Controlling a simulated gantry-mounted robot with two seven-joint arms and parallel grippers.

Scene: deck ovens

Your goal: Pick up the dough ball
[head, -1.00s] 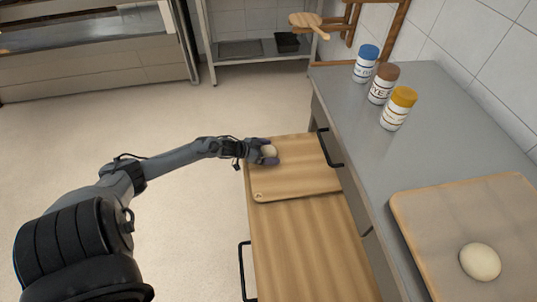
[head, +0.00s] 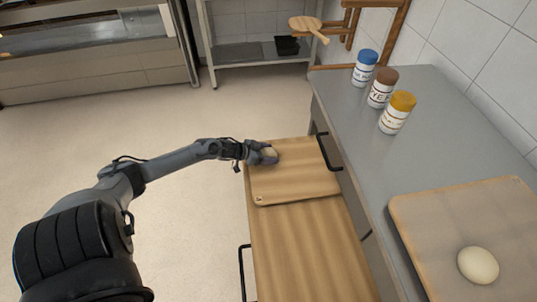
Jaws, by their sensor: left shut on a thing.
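I cannot tell whether the ball touches the board. A second pale dough ball (head: 478,265) lies on another board (head: 425,215) on the grey counter at the right. My right gripper is not in view.
The first board lies on a wooden surface (head: 305,245) beside the grey counter (head: 400,140). Three lidded jars, blue (head: 364,70), brown (head: 381,90) and yellow (head: 397,114), stand on the counter. A metal rack (head: 240,52) stands at the back. The floor at left is clear.

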